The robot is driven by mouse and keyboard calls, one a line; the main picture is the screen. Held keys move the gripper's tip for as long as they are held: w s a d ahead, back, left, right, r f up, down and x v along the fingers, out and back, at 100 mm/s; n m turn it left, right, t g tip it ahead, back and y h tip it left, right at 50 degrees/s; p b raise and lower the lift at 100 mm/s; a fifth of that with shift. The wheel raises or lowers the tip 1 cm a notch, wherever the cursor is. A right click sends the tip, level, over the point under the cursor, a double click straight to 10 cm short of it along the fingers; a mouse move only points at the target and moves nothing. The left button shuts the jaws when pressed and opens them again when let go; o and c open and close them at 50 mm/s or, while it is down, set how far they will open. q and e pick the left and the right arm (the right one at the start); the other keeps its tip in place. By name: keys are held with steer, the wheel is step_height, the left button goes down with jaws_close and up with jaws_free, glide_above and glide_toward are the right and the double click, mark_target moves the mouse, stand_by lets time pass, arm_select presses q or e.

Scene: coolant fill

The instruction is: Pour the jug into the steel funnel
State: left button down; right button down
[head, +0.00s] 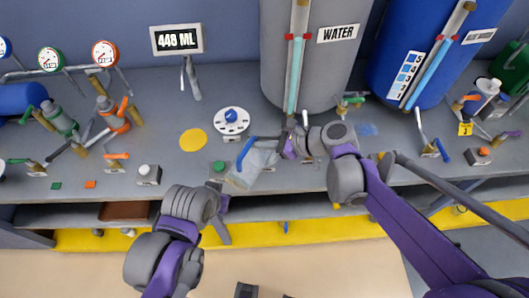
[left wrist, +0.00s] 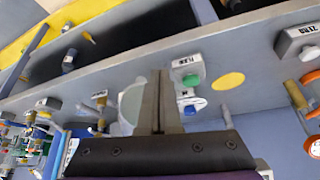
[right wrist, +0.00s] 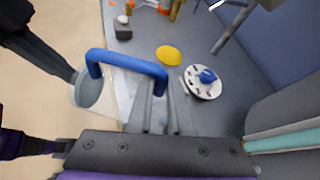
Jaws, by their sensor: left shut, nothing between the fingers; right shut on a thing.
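The clear jug (head: 254,166) with a blue handle (head: 243,152) is over the front part of the bench. My right gripper (head: 287,146) is shut on the handle, which arches before its fingers in the right wrist view (right wrist: 127,58). The see-through body looks tilted, but its angle and contents are hard to tell. My left gripper (head: 214,186) is shut and empty, just left of the jug. In the left wrist view its closed fingers (left wrist: 160,78) partly cover a pale round end of the jug (left wrist: 132,102). I cannot pick out the steel funnel with certainty.
A display reading 448 ML (head: 178,40) stands at the back. A yellow disc (head: 193,140), a white dial plate with a blue knob (head: 231,121) and a green button (head: 219,166) are near the jug. The grey WATER tank (head: 335,75) stands behind my right gripper.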

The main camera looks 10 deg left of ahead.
steer(key=shift+w, duration=0.1)
steer(key=shift+a+r, duration=0.1)
steer(key=shift+a, duration=0.05)
steer(key=shift+w+m, duration=0.3)
steer(key=shift+b, duration=0.3)
steer(key=shift+g, duration=0.3)
